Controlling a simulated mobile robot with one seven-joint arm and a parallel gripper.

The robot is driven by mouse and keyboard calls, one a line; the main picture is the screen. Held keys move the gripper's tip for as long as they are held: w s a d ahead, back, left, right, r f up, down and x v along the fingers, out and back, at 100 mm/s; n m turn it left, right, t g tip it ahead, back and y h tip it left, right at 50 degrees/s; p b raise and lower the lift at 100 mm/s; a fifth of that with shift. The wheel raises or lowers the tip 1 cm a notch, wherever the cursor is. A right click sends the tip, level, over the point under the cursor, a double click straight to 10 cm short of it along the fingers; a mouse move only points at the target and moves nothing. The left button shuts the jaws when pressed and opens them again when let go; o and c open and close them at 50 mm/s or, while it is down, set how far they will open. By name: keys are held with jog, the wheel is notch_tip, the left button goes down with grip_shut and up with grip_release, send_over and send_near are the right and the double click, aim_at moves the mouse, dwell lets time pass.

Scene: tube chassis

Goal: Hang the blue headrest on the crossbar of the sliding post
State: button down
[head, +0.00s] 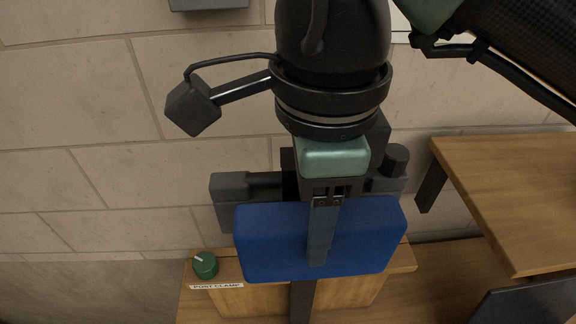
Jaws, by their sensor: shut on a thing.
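The blue headrest (270,243) is a rounded, padded block below my wrist in the head view. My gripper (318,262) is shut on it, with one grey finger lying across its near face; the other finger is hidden. The headrest is slightly tilted, its right end higher in the picture. A dark upright post (302,301) shows below the headrest, in front of a wooden box. The post's upper part and its crossbar cannot be made out behind the headrest and gripper. Whether the headrest touches the post is unclear.
A green knob (205,265) with a "POST CLAMP" label (216,287) sits on the wooden box (365,292). A wooden shelf (515,190) stands at right. A dark panel (528,303) is at lower right. A pale block wall (85,95) lies behind.

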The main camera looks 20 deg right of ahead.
jog(key=shift+f, duration=0.3)
jog(key=shift+c, duration=1)
grip_release()
jog(key=shift+r, duration=0.1)
jog(key=shift+r, duration=0.1)
